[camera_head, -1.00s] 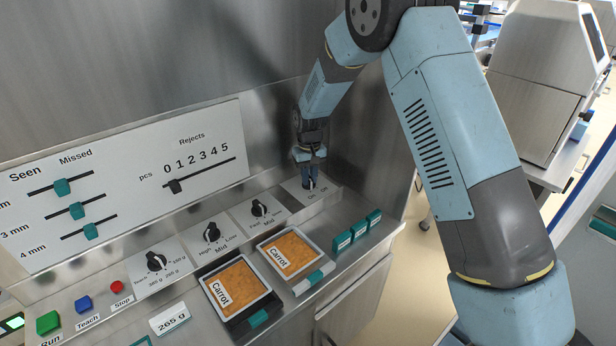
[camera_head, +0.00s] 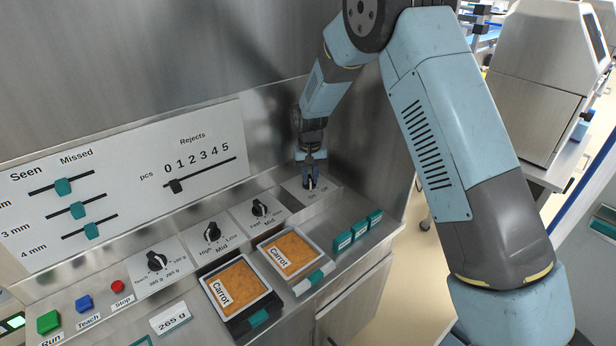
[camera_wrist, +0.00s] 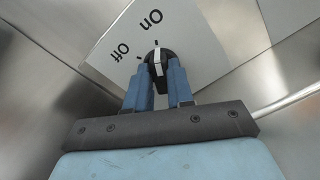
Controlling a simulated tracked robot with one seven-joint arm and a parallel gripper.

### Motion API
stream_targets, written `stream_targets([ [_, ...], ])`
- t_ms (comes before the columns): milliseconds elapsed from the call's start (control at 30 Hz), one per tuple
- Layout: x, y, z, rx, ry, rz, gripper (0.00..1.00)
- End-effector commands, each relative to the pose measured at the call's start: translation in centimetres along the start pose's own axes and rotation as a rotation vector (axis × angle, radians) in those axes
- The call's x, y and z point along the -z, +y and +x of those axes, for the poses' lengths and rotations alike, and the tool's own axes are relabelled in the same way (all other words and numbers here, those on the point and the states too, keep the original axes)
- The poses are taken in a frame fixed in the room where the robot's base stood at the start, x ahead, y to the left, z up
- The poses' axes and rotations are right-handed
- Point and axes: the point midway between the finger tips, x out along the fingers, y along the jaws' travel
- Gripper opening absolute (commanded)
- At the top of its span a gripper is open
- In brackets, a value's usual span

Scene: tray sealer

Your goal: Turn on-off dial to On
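The on-off dial (camera_wrist: 158,63) is a black knob with a white pointer line on a pale plate lettered On and Off. In the wrist view the pointer appears to line up with the tick by On. My gripper (camera_wrist: 160,72) has one blue finger on each side of the knob and seems closed on it. In the head view my gripper (camera_head: 310,183) reaches down to the same plate (camera_head: 325,190) at the right end of the panel; the fingers hide much of the knob there.
Left of it are the speed dial (camera_head: 260,208), another dial (camera_head: 212,233) and a weight dial (camera_head: 156,261). Two carrot trays (camera_head: 322,272) (camera_head: 246,312) and teal blocks (camera_head: 359,231) lie in front. A steel wall stands close behind.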

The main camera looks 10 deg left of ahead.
Motion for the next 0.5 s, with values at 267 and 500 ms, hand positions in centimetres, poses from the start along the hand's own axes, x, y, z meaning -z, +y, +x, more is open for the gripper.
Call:
stream_targets([
  [267,0.0,-0.03,0.0,0.0,0.0,-0.001,0.45],
  [500,0.0,-0.08,-0.16,0.001,0.001,-0.002,0.45],
])
